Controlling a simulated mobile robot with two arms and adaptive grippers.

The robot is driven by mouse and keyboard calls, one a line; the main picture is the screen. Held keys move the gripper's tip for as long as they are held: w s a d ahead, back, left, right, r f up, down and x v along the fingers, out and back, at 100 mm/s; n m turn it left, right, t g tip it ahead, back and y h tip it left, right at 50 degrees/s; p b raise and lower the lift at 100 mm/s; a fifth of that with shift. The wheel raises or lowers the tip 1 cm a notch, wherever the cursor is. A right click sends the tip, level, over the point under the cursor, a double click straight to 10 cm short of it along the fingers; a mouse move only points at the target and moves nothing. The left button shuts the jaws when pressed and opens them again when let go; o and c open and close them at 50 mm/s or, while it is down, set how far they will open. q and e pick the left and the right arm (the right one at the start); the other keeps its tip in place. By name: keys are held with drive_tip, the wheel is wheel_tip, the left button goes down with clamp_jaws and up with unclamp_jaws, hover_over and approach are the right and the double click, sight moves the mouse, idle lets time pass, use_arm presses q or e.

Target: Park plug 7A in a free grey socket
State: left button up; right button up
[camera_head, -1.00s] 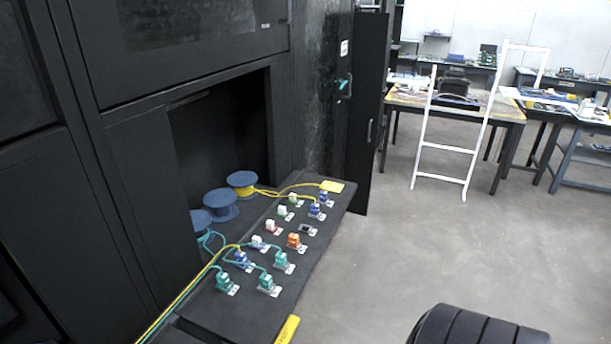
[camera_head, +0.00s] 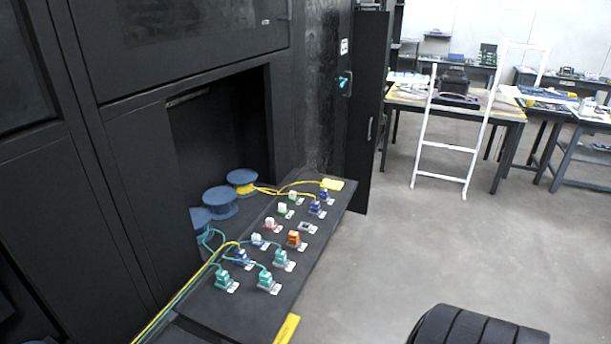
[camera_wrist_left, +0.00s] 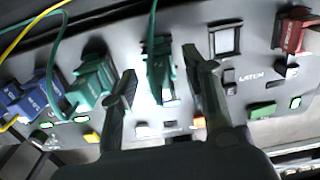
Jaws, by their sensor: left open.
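My left gripper (camera_wrist_left: 158,92) shows only in the left wrist view. It is open, its two fingers on either side of a teal plug (camera_wrist_left: 157,62) with a teal cable. I cannot tell whether the fingers touch it. No number on the plugs is readable, so I cannot tell which is 7A. Another teal plug (camera_wrist_left: 90,84) sits left of the fingers. An empty square socket (camera_wrist_left: 225,39) is to the right of the gripper. In the head view, teal plugs (camera_head: 268,280) sit at the near end of the panel, and an empty-looking socket (camera_head: 308,227) lies farther along.
Blue plugs (camera_wrist_left: 45,90) and a red plug (camera_wrist_left: 291,33) flank the wrist view. The dark sloping panel (camera_head: 205,306) also holds white and orange plugs. Blue spools (camera_head: 220,203) stand in the cabinet recess, with yellow and teal cables running past the plugs.

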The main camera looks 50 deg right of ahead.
use_arm(q)
drive_tip(key=shift+c, duration=0.3)
clamp_jaws()
idle(0.3)
idle(0.4)
drive_tip(key=shift+r+p, duration=1)
drive_tip(key=shift+r, duration=2)
drive_tip(key=shift+s, duration=0.1)
